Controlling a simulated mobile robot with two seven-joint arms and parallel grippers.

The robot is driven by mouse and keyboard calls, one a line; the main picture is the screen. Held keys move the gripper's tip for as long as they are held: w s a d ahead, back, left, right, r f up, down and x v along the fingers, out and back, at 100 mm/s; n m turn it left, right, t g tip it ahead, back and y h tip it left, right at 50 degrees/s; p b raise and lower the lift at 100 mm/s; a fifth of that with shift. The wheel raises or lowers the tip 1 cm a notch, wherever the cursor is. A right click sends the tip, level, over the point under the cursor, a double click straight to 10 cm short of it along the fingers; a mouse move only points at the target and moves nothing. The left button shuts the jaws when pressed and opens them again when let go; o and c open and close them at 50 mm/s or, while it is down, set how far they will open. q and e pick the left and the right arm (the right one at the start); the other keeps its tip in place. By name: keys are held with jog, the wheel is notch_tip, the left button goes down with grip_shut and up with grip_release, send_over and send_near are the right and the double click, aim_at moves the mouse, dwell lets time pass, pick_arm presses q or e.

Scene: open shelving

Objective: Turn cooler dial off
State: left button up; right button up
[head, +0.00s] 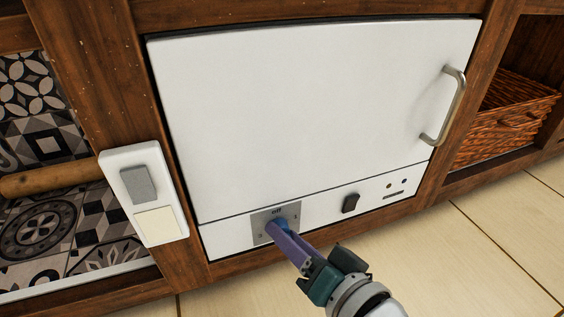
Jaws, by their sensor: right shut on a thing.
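The cooler (310,110) is a white front set in a wooden shelf, with a metal handle (453,105) at its right side. A grey dial plate (258,217) marked "off" at its top sits on the lower panel. My right gripper (276,229) comes from the lower right and is shut at this plate, with its purple fingers on the dial. A small blue part shows at the fingertips. The dial itself is mostly hidden by the fingers, so its pointing direction cannot be told. My left gripper is not in view.
A white wall switch box (145,195) is on the wooden post at left. A wicker basket (505,120) stands in the right shelf. The pale floor (470,270) is clear.

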grip_shut()
jog(key=shift+r, duration=0.1)
jog(key=shift+r+n, duration=0.1)
jog(key=shift+n, duration=0.2)
jog(key=shift+a+n+t+h+p, duration=0.15)
jog(key=shift+n+h+p, duration=0.2)
jog(key=shift+n+h, duration=0.55)
jog(key=shift+a+n+t+h+p, duration=0.15)
jog(key=shift+n+h+p, duration=0.3)
jog(key=shift+n, duration=0.75)
